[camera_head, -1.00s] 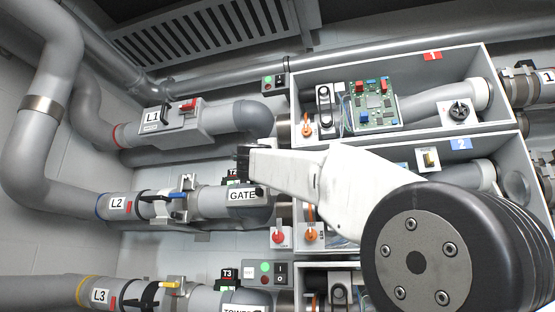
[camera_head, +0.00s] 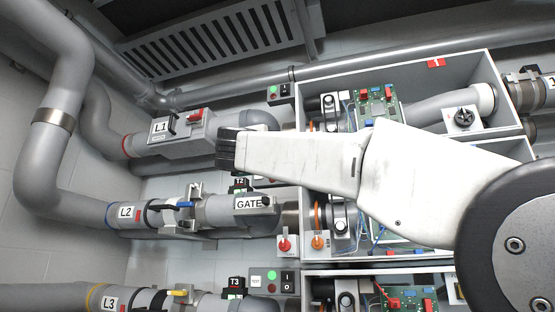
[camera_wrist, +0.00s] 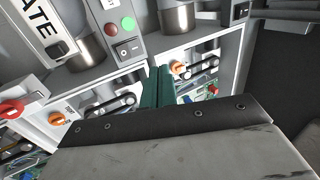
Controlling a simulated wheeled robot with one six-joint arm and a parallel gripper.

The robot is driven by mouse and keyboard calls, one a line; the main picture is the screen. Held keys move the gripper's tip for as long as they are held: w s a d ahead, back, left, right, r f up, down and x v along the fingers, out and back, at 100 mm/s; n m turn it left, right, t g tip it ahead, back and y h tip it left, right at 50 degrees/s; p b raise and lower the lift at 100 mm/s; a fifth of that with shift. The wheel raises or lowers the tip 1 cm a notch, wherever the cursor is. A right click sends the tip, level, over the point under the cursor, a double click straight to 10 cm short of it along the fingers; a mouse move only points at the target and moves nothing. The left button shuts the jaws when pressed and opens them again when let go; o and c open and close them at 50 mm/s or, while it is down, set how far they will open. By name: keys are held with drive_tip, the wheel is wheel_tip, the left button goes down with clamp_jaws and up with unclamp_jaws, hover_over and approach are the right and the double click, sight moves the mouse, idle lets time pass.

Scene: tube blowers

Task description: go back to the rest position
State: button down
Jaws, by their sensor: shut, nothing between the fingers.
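My gripper (camera_head: 227,149) is shut and empty. In the head view it points left, in front of the pipe between the L1 (camera_head: 161,127) and GATE (camera_head: 250,203) labels, and my white arm reaches in from the right. In the wrist view my gripper's dark green fingers (camera_wrist: 157,86) lie together. They point toward the boxes of electronics, and no contact with anything shows. My arm hides much of the middle box.
Grey pipes labelled L2 (camera_head: 126,213) and L3 (camera_head: 107,299) run along the left wall. Open boxes with a green circuit board (camera_head: 377,107) stand at the right. A red knob (camera_head: 285,244), an orange handle (camera_head: 318,242) and a green button box (camera_head: 279,94) are near my arm.

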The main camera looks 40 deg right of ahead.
drive_tip(key=shift+s+a, duration=0.55)
drive_tip(key=shift+a, duration=0.25)
